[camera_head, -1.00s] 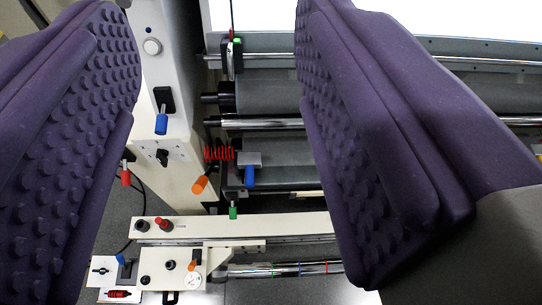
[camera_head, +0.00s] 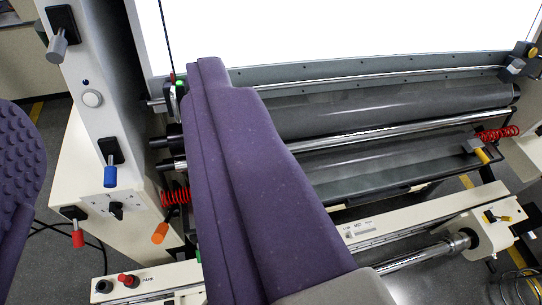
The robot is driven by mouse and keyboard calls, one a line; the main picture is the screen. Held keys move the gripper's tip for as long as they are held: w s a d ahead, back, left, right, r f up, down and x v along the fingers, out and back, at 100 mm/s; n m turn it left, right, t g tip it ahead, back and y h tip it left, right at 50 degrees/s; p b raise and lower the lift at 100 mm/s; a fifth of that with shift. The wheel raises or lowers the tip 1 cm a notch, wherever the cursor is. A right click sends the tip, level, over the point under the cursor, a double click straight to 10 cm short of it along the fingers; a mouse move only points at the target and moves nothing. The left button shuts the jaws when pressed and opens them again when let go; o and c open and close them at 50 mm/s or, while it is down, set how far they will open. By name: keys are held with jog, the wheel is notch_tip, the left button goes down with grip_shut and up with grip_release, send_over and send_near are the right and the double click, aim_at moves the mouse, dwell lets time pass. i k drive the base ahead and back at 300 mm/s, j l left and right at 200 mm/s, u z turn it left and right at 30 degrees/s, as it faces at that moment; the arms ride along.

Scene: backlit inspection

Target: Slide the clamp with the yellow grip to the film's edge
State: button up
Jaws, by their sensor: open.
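A grey block with a yellow grip (camera_head: 481,155) sits at the right end of the lower roller, beside a red coil. A dark clamp-like part with a yellow knob (camera_head: 532,52) is at the far right end of the upper rail. I cannot tell for sure which is the named clamp. Dark grey material (camera_head: 400,108) covers the upper roller; whether this is the film, and where its edge lies, is unclear. My gripper (camera_head: 112,110) is open and empty, with purple padded fingers far to the left of both yellow-gripped parts. My right finger hides part of the rollers.
A bright white panel (camera_head: 340,30) fills the top. A cream column (camera_head: 95,75) with a blue-gripped lever (camera_head: 110,175) stands left. An orange grip (camera_head: 160,232) and red coil (camera_head: 172,197) are near the left roller end. A cream beam (camera_head: 415,215) crosses the front.

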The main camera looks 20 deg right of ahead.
aim_at(476, 145)
jog(key=z, duration=1.9)
